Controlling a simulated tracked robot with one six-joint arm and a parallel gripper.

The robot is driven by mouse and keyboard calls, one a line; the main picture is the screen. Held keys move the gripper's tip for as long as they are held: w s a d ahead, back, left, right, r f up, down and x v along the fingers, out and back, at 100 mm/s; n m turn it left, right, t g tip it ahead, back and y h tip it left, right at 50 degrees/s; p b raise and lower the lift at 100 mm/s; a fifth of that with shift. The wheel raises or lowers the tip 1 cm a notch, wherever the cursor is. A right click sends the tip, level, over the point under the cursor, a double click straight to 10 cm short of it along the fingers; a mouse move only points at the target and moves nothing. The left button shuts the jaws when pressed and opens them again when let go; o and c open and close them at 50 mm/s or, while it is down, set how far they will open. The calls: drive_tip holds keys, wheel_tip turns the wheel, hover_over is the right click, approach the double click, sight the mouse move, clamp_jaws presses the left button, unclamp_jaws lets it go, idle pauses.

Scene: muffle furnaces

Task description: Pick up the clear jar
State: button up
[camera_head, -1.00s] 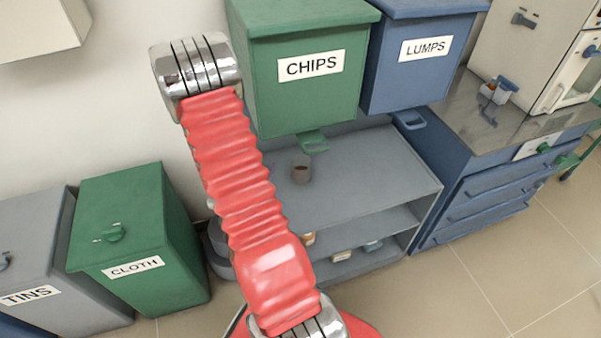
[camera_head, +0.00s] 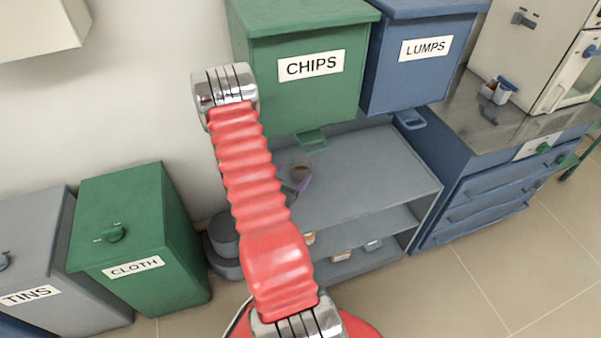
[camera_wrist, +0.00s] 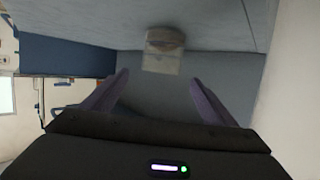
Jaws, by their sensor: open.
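The clear jar (camera_wrist: 163,58) shows in the wrist view, see-through with a brownish band, just beyond my fingertips and roughly centred between them. My gripper (camera_wrist: 159,78) is open with nothing between its two purple fingers. In the head view the jar (camera_head: 300,172) is a small brown-looking thing on the grey shelf unit's top. A bit of a purple finger shows right beside it there; the rest of my gripper is mostly hidden behind my red arm. I cannot tell whether the finger touches the jar.
The grey shelf unit (camera_head: 375,165) has a broad clear top and small items on its lower shelves. The green CHIPS bin (camera_head: 305,95) and blue LUMPS bin (camera_head: 415,75) hang close above. Blue drawers (camera_head: 490,205) stand at right, the green CLOTH bin (camera_head: 130,225) at left.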

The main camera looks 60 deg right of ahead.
sight(305, 160)
drive_tip(key=x, duration=0.7)
drive_tip(key=shift+d+f, duration=0.1)
drive_tip(key=shift+d, duration=0.1)
drive_tip(key=shift+x, duration=2.6)
drive_tip(key=shift+w+f, duration=0.1)
drive_tip(key=shift+w, duration=0.05)
drive_tip(key=shift+a, duration=0.1)
drive_tip(key=shift+c, duration=0.5)
drive_tip(key=c, duration=1.2)
drive_tip(key=shift+r, duration=5.05)
